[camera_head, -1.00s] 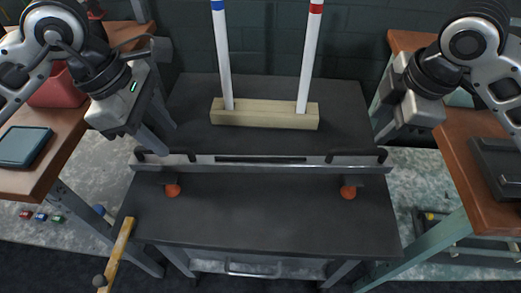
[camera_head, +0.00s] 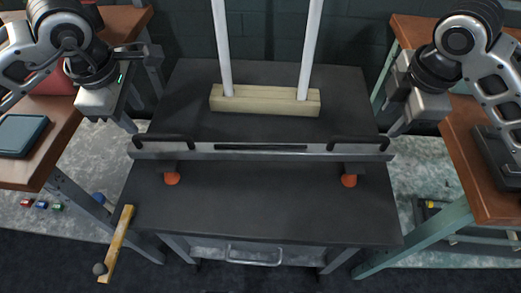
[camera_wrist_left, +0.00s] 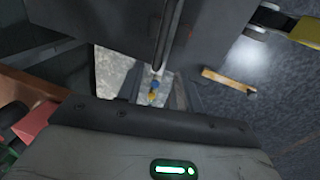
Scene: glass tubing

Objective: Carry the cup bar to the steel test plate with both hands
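The cup bar (camera_head: 260,152) is a long grey steel beam across the dark table. It has a black handle (camera_head: 163,141) near its left end and another (camera_head: 357,141) near its right end, and two orange cups (camera_head: 172,179) (camera_head: 349,181) below it. My left gripper (camera_head: 130,112) is above and left of the bar's left end, apart from it. My right gripper (camera_head: 397,126) is just beyond the right end, apart from it. Fingertips are too unclear to tell open or shut. I cannot identify a steel test plate.
The dark table (camera_head: 265,215) has bare room in front of the bar. Behind it lies a wooden block (camera_head: 265,101) with two white upright poles. Brown side benches (camera_head: 45,165) (camera_head: 490,190) flank the table. A yellow stick (camera_head: 118,240) lies at the front left.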

